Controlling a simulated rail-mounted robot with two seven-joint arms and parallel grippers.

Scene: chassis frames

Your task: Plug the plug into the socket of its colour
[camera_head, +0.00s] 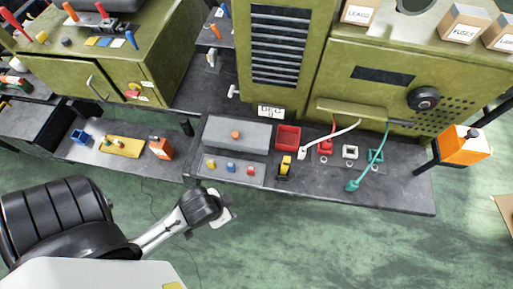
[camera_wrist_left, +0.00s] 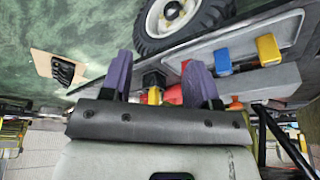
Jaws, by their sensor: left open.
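A white plug (camera_head: 303,153) on a white cable lies on the bench beside the red bin. A teal plug (camera_head: 352,185) on a teal cable lies near the bench's front edge. A red socket (camera_head: 325,147), a white socket (camera_head: 349,152) and a teal socket (camera_head: 376,156) stand in a row. A red cable (camera_head: 333,123) runs down to the red socket; I cannot tell whether its plug is seated. My left gripper (camera_head: 224,213) is over the floor in front of the bench, apart from the plugs. In the left wrist view its fingers (camera_wrist_left: 160,68) are spread and empty. My right gripper is out of view.
The bench (camera_head: 410,196) also holds a grey box (camera_head: 237,133), a red bin (camera_head: 288,138), a panel with coloured buttons (camera_head: 231,169) and a black-yellow item (camera_head: 285,167). An orange box (camera_head: 466,146) stands at the right end. The front right of the bench is clear.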

